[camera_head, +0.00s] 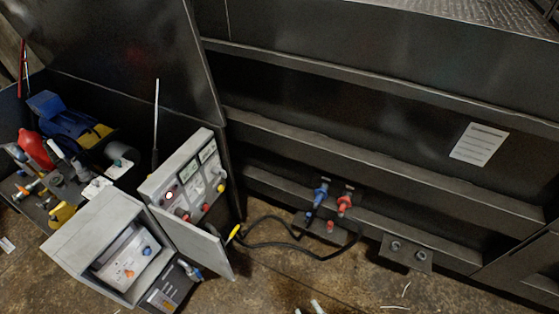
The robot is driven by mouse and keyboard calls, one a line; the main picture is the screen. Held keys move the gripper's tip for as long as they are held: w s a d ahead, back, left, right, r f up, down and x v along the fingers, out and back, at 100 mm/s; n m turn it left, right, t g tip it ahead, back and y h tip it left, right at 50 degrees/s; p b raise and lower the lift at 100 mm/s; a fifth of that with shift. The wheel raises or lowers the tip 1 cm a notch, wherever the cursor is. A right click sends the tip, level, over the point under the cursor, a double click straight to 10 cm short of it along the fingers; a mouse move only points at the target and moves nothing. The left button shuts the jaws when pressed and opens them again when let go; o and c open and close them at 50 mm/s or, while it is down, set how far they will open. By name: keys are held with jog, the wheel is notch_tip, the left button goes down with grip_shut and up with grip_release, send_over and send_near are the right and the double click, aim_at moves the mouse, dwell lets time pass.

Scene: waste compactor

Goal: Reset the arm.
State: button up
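A grey control box (105,235) with an open door panel (188,184) stands at left. Behind it is a bin of loose tools. The dark compactor (360,110) fills the right, with blue (320,192) and red (344,204) valves and a black cable (290,246). Floor shows in front.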

jog(key=s+d+r+m+g+h, duration=0.1)
jog(key=s+d+r+m+h, duration=0.2)
jog(key=s+d+r+h, duration=0.2)
jog(key=s+d+r+m+g+h, duration=0.2)
jog(key=s+d+r+m+h, duration=0.2)
jog(key=s+r, duration=0.8)
jog(key=shift+s+d+h, duration=0.4)
jog(key=shift+s+d, duration=0.4)
jog(key=shift+d, duration=0.05)
